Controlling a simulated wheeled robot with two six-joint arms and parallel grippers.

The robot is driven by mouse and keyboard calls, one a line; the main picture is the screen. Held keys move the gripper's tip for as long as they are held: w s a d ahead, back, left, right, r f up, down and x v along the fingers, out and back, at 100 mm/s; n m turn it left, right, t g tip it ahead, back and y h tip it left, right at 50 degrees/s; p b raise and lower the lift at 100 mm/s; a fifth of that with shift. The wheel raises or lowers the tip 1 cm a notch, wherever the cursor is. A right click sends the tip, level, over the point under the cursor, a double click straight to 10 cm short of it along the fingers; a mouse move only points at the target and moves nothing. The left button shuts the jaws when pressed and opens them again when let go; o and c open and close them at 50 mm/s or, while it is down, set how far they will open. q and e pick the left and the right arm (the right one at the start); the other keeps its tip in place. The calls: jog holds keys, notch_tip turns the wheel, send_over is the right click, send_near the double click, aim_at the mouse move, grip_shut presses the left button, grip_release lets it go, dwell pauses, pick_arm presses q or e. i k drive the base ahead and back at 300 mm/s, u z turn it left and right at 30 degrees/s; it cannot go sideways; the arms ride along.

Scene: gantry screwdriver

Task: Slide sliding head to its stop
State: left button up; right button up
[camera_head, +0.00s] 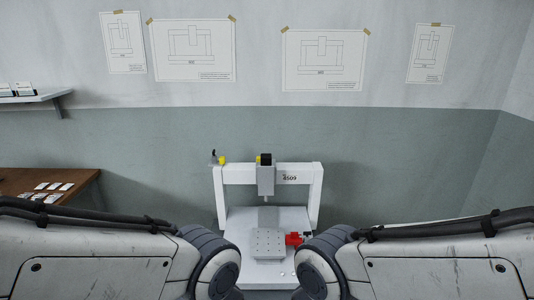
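The gantry machine stands ahead, with a white frame (223,190) of two posts and a crossbeam. The grey sliding head (266,181) with a black top hangs on the crossbeam, a little left of its middle. A thin tip points down from it, above a grey plate with holes (268,243) on the white base. My two arms reach in from the left and right, low in the view. Their grippers are not visible, and neither gripper is seen touching the head.
A yellow and black part (219,159) sits on the crossbeam's left end. A red part (294,239) is beside the plate. A brown table (75,178) with white cards and a wall shelf (45,98) are at left. Drawings hang on the back wall.

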aim_at(266, 168)
jog(key=i, duration=1.1)
